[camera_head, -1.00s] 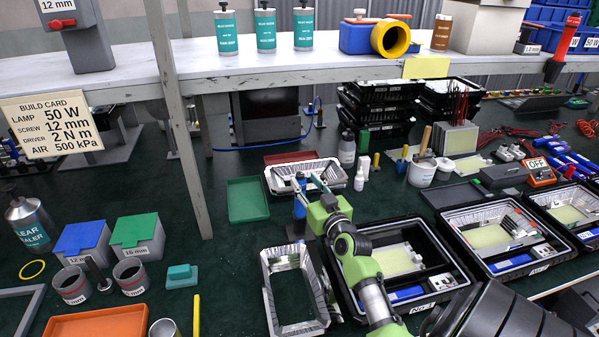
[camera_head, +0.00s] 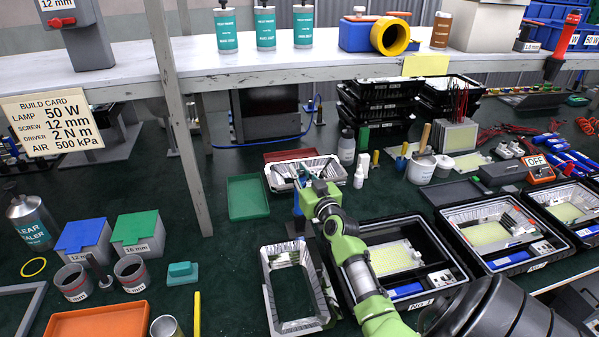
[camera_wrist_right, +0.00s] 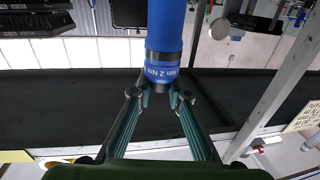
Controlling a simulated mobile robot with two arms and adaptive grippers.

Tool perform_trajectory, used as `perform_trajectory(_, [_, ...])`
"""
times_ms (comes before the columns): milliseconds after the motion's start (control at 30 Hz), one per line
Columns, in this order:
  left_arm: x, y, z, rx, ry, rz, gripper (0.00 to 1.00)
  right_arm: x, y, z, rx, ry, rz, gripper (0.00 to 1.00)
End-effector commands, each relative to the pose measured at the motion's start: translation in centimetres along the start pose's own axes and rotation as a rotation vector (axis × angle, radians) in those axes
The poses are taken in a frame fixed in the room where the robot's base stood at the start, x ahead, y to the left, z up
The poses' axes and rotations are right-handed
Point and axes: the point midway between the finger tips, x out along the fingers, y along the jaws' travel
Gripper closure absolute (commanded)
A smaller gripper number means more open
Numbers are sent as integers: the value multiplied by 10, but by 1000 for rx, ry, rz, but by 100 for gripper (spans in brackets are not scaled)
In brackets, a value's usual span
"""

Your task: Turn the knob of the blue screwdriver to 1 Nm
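The blue screwdriver (camera_wrist_right: 165,35) stands between the teal fingers of my right gripper (camera_wrist_right: 160,95) in the right wrist view. Its blue ring reads "2 Nm", above a dark end. The fingertips close in from both sides at this end and appear to touch it. In the head view my right gripper (camera_head: 314,190) is at the screwdriver (camera_head: 298,204), which is mostly hidden; only a little blue shows. The build card (camera_head: 44,122) reads driver 2 N m. My left gripper is not in view.
An open metal housing (camera_head: 293,325) lies in front of the gripper, and another housing (camera_head: 283,180) lies behind. A black tray (camera_head: 440,262) sits to the right. A green tray (camera_head: 247,197) lies to the left, with clear bench nearby.

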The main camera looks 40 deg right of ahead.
Motion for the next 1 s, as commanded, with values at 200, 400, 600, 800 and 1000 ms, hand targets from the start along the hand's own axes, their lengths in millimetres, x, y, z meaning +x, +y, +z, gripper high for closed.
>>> perform_trajectory(200, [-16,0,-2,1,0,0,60,1,1,-4,5,-1,43,100])
perform_trajectory(400, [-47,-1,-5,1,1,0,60,1,2,-7,10,-1,150,100])
perform_trajectory(600, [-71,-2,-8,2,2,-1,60,1,0,-6,10,1,287,100])
perform_trajectory(800, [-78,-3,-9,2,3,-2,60,0,1,-3,6,3,395,100])
perform_trajectory(1000, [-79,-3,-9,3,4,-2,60,0,0,0,0,1,420,100])
